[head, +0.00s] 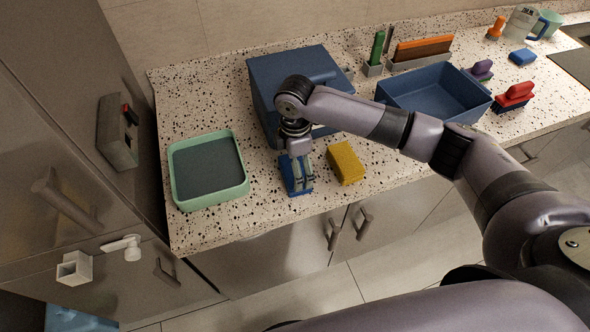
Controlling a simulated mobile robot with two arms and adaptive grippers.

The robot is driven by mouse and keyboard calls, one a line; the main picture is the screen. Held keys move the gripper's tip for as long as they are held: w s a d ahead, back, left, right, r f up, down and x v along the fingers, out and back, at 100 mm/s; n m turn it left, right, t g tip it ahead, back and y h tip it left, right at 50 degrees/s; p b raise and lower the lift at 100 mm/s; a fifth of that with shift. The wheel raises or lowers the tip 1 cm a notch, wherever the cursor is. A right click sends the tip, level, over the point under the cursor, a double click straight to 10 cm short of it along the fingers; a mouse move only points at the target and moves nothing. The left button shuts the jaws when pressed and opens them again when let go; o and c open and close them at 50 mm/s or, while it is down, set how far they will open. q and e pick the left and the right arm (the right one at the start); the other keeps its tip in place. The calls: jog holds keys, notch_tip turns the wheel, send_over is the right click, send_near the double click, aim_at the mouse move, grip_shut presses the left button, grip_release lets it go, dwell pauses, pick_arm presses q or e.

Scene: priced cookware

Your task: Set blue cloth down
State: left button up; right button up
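The blue cloth (287,177) is a small dark blue piece at the counter's front, just left of a yellow sponge. My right arm reaches in from the right, and its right gripper (300,186) points down over the cloth. The fingertips overlap the cloth and partly hide it. The cloth looks to be at or very near the counter surface; I cannot tell whether it rests fully on it. I cannot tell whether the fingers are closed on it. My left gripper is not in view.
The yellow sponge (345,162) lies close right of the gripper. A dark blue box (262,72) stands just behind. A green-rimmed tray (243,190) is to the left. A blue bin (468,98) and several brushes are farther right. Speckled counter (235,220) is bare in front.

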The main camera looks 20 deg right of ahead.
jog(key=shift+f, duration=1.4)
jog(key=shift+c, duration=0.4)
jog(key=c, duration=0.9)
jog(key=shift+r, duration=0.15)
